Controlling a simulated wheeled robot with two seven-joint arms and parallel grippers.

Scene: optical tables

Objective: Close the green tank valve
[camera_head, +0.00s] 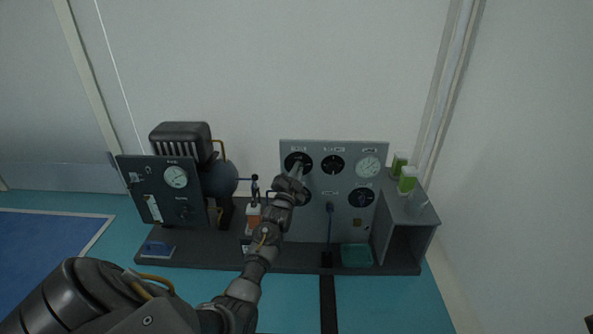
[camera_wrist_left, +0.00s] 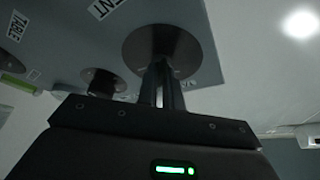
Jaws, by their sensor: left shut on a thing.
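A grey upright panel (camera_head: 345,205) carries several round black dials and knobs. My left gripper (camera_head: 297,173) reaches the upper left black dial (camera_head: 291,160) of this panel. In the left wrist view the fingers (camera_wrist_left: 163,88) are shut on the handle in front of a dark round disc (camera_wrist_left: 150,42). The handle itself is mostly hidden between the fingers. A label ending in "ENT" and one reading "TABLE" show near it. I cannot tell by colour which knob is the green tank valve. My right gripper is not in view.
A dark panel with a gauge (camera_head: 175,177) and a rounded tank (camera_head: 222,178) stand left. Green-and-white containers (camera_head: 407,180) stand on a grey shelf (camera_head: 410,213) at right. A teal tray (camera_head: 356,256) lies below the panel. A smaller knob (camera_wrist_left: 101,80) is beside my fingers.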

